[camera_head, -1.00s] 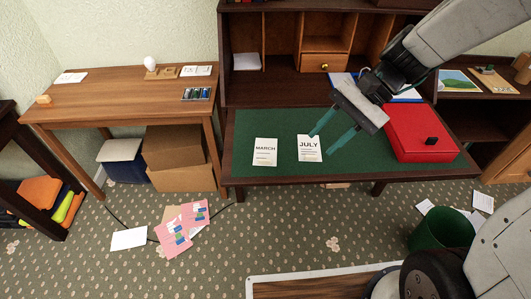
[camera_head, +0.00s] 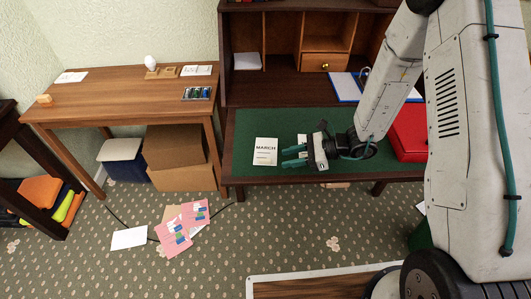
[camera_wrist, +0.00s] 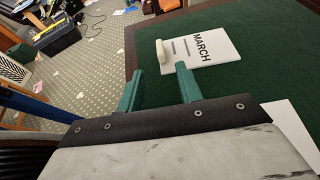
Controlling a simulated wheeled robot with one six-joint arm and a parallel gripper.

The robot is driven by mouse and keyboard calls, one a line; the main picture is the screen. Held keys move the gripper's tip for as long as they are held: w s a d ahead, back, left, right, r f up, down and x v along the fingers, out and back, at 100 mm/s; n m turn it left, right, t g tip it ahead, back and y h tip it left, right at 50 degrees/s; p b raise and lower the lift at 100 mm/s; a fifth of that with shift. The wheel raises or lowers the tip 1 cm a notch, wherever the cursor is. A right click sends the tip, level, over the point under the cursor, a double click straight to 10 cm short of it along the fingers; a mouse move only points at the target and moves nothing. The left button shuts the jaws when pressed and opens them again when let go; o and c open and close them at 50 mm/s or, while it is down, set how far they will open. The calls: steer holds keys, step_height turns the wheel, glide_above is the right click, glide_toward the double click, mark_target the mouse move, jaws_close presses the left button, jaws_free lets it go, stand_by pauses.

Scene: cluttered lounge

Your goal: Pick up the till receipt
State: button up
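I cannot pick out a till receipt for certain. A small pale rolled piece (camera_wrist: 162,53) lies at the near end of the white MARCH card (camera_wrist: 205,48) in the wrist view; I cannot tell whether it is the receipt or the card's curled edge. The MARCH card (camera_head: 265,151) lies on the desk's green top. My gripper (camera_head: 288,156) is open and empty, low over the green top, just right of that card. In the wrist view, its two green fingers (camera_wrist: 160,70) point toward the card and the roll, apart from both. My gripper mostly hides the JULY card (camera_head: 303,139).
The green desk top (camera_head: 245,125) is clear left of the MARCH card. A red box (camera_head: 408,135) stands right, partly behind my arm. A blue-edged clipboard (camera_head: 346,86) lies behind. Pink sheets (camera_head: 173,240) and a white sheet (camera_head: 129,238) lie on the floor.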

mark_target(271, 159)
steer(key=x, duration=0.5)
steer(key=shift+w+a+r, duration=0.15)
steer(key=shift+a+r, duration=0.05)
steer(key=shift+a, duration=0.1)
steer(key=shift+c, duration=0.2)
jaws_close()
steer(key=shift+r, duration=0.1)
